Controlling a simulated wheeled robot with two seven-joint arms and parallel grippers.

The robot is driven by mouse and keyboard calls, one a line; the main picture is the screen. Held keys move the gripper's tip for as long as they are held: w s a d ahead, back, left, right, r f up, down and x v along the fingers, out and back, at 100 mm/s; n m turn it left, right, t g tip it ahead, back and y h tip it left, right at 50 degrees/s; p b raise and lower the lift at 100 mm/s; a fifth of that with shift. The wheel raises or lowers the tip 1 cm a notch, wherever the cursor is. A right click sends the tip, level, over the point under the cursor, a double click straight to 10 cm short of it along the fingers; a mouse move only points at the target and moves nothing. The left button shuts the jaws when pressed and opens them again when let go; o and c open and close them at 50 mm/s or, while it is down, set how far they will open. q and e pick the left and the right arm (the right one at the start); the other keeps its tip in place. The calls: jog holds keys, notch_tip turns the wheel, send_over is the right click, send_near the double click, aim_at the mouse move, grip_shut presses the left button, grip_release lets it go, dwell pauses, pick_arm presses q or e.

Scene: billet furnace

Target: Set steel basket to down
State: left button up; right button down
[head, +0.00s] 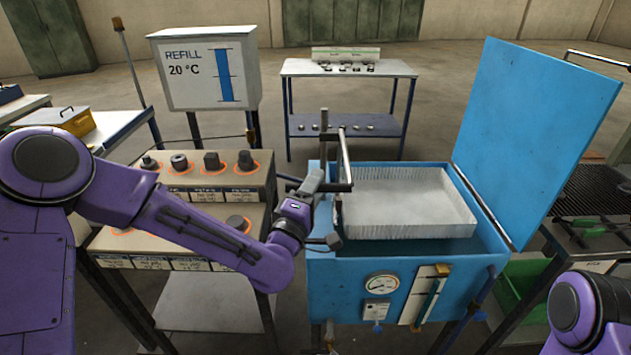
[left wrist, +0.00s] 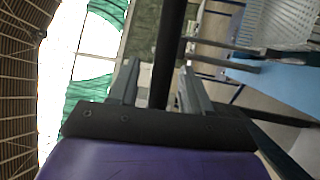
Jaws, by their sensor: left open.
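A black post and bar linkage (head: 342,160) rises at the tank's left side. My left gripper (head: 325,211) is open at that side, left of the basket. In the left wrist view, a dark bar (left wrist: 170,50) runs between the two spread fingers of my left gripper (left wrist: 157,82); whether they touch it is unclear. My right gripper is out of view.
The raised blue lid (head: 540,130) stands open at the tank's right. A stepped stand with dark metal parts (head: 205,180) is close on the left, under my left arm. A table (head: 348,70) stands behind. A dark grate (head: 600,190) is at the right.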

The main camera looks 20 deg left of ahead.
pick_arm(q)
jog(key=shift+w, duration=0.25)
grip_shut()
notch_tip(320, 180, down, 24)
jog(key=b, duration=2.1)
jog(key=shift+s+b, duration=0.15)
jog(key=shift+b, duration=0.25)
grip_release()
jog(key=shift+r, duration=0.15)
